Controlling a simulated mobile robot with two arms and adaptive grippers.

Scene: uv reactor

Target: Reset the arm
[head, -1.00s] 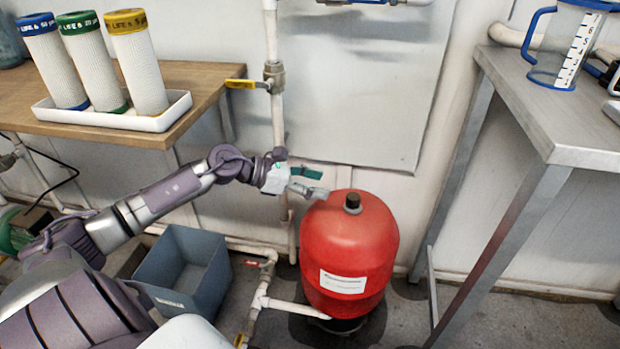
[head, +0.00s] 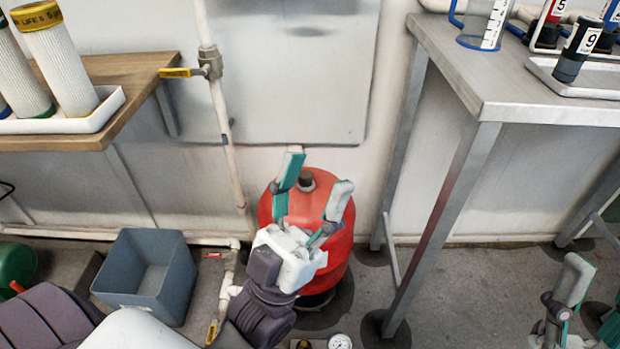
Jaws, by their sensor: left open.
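My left gripper (head: 316,178) is open and empty, its two fingers spread and pointing up in the picture. It shows in front of the red tank (head: 336,262) and hides part of it. I cannot tell whether it touches the tank. My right gripper (head: 594,296) shows at the lower right edge, partly cut off. Its fingers are apart, with nothing seen between them.
A grey bin (head: 172,285) stands on the floor at left. A wooden table (head: 150,88) holds filter cartridges in a white tray (head: 100,122). A metal table (head: 500,95) at right holds a jug (head: 483,25) and bottles. A pipe with a yellow-handled valve (head: 180,72) runs up the wall.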

